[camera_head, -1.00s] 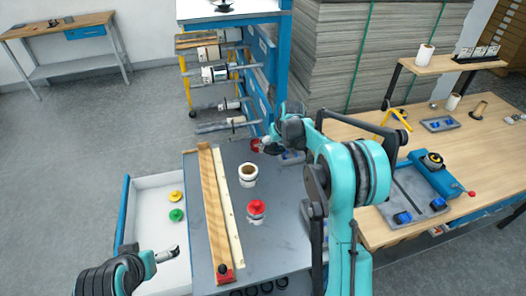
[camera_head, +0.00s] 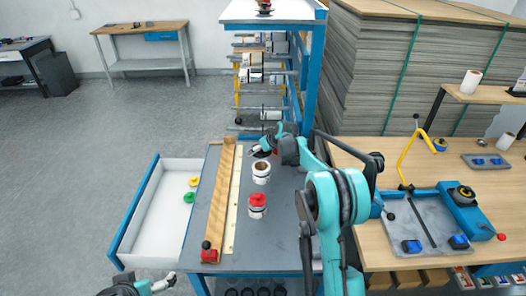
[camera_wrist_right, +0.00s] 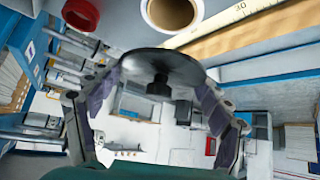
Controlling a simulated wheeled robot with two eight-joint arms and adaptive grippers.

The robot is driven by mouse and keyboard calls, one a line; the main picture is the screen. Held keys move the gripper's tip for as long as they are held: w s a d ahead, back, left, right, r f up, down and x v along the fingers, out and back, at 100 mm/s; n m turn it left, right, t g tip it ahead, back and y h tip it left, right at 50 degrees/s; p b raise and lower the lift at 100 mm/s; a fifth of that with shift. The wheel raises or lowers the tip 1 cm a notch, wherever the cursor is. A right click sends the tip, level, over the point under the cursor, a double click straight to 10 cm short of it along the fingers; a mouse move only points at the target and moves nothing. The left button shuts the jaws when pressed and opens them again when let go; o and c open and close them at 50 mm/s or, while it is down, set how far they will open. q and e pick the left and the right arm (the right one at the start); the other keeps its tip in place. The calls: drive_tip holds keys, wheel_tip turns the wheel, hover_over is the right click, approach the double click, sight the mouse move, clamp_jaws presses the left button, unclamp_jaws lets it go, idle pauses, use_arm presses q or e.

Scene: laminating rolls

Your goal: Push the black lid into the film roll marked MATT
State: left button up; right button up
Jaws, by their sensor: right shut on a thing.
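My right gripper (camera_wrist_right: 158,100) is shut on the black lid (camera_wrist_right: 150,62), a round disc with a knob, seen between the two fingers. In the head view my right gripper (camera_head: 262,151) is just behind an open white film roll (camera_head: 261,178) with a brown core. That roll also shows at the top of the right wrist view (camera_wrist_right: 202,12), apart from the lid in the picture. A second roll (camera_head: 257,212) with a red lid stands in front of it. No MATT marking is legible. My left gripper (camera_head: 165,283) is low at the left; its jaw opening is unclear.
A wooden strip (camera_head: 221,200) and a pale ruler (camera_head: 235,190) lie left of the rolls on the grey table (camera_head: 280,240). An open white drawer (camera_head: 160,225) holds a yellow and a green lid. A wooden workbench (camera_head: 400,260) with tools stands right.

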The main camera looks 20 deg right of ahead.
sight(258, 165)
drive_tip(key=shift+d+f+b, duration=0.1)
drive_tip(key=shift+f+b, duration=0.2)
drive_tip(key=shift+f, duration=0.2)
drive_tip(key=shift+f+b, duration=2.25)
drive_tip(key=shift+f, duration=1.4)
drive_tip(key=shift+s+f, duration=0.1)
drive_tip(key=shift+s, duration=0.05)
drive_tip(key=o, duration=1.2)
drive_tip(key=shift+c, duration=0.2)
